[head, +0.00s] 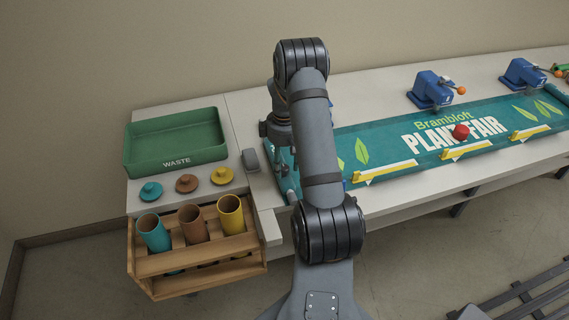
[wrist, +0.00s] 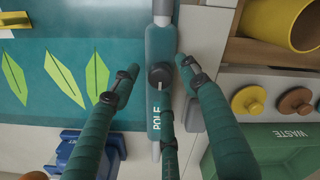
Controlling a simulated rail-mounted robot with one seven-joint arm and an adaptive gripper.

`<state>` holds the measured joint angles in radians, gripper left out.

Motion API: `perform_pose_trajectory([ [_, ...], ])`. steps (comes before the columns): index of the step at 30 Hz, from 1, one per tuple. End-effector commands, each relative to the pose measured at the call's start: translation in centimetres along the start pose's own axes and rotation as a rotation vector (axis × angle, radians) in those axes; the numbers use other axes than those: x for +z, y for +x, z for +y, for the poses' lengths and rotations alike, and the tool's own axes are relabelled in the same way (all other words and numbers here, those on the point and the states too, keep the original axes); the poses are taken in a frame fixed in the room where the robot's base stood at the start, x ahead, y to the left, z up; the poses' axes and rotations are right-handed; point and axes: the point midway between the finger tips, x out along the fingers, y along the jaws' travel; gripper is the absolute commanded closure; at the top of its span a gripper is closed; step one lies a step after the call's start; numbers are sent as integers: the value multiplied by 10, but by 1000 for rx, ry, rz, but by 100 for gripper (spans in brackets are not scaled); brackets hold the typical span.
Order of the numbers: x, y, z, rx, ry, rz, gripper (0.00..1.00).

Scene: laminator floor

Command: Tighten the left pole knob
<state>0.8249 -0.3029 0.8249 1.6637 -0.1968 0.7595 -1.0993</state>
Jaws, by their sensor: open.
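The left pole (wrist: 161,45) runs up the middle of the wrist view, with a teal sleeve lettered POLE. A dark round knob (wrist: 160,73) sits on the sleeve. My gripper (wrist: 158,84) has three teal, dark-jointed fingers, spread open above the pole. One finger is left of the knob, one right, and one comes from below it in the picture. I cannot tell whether any finger touches the knob. In the head view, my arm hides the knob and most of the gripper.
The banner (head: 480,125) lies along the bench, with blue clamps (head: 430,90) behind and yellow-white strips (head: 385,172) in front. A red knob (head: 461,131) shows over it. At left are the green WASTE tray (head: 175,160), three lids (head: 187,183) and a wooden rack (head: 200,260) holding three tubes.

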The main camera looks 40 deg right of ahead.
Motion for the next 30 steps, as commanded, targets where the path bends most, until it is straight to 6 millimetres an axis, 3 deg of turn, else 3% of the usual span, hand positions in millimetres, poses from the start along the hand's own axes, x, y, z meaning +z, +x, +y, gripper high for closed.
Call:
perform_pose_trajectory([
  [10,0,5,0,1,0,0,55],
  [30,0,4,0,0,0,0,94],
])
